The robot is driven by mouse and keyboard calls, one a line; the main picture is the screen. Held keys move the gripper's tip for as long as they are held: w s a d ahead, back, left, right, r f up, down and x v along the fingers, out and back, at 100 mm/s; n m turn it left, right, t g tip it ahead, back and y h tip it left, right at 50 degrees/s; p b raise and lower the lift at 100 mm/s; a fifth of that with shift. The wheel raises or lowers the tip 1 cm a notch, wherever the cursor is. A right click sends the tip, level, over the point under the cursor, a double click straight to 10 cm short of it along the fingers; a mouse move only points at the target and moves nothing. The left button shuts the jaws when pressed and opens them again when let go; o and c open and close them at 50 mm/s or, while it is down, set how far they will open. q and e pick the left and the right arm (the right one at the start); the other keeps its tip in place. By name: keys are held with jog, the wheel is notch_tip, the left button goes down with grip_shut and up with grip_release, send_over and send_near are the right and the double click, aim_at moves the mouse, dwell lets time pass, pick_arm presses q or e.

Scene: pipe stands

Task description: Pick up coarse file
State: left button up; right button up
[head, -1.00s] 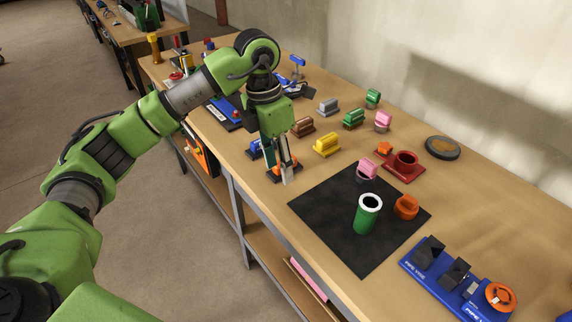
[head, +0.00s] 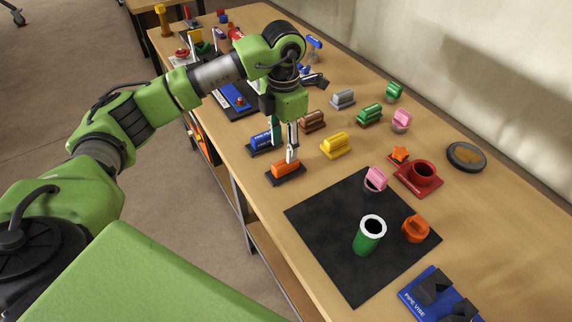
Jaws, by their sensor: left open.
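I cannot make out for sure which thing is the coarse file. My left gripper (head: 284,146) points down over the bench, among the small coloured blocks. Its fingers are apart. One pale fingertip ends at the upper edge of the orange block (head: 284,170), which sits on a dark base; I cannot tell whether they touch. The other, darker finger is beside the blue block (head: 262,139). A brown block (head: 312,121) is just behind the gripper and a yellow block (head: 335,145) is to its right. My right gripper is not in view.
The wooden bench (head: 480,225) holds a black mat (head: 320,225) with a green pipe (head: 369,238). A red stand (head: 420,178), a dark round dish (head: 466,156) and a blue pipe vise (head: 415,296) are to the right. Grey and green blocks stand behind the gripper.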

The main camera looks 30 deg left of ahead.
aim_at(286, 163)
pick_arm(q)
notch_tip(286, 163, down, 2)
jog(key=shift+w+f, duration=0.25)
jog(key=shift+f, duration=0.1)
notch_tip(286, 163, down, 4)
jog(key=p, duration=0.2)
jog(key=shift+d+f+p, duration=0.1)
jog(key=shift+p, duration=0.25)
jog(key=shift+f, duration=0.45)
grip_shut()
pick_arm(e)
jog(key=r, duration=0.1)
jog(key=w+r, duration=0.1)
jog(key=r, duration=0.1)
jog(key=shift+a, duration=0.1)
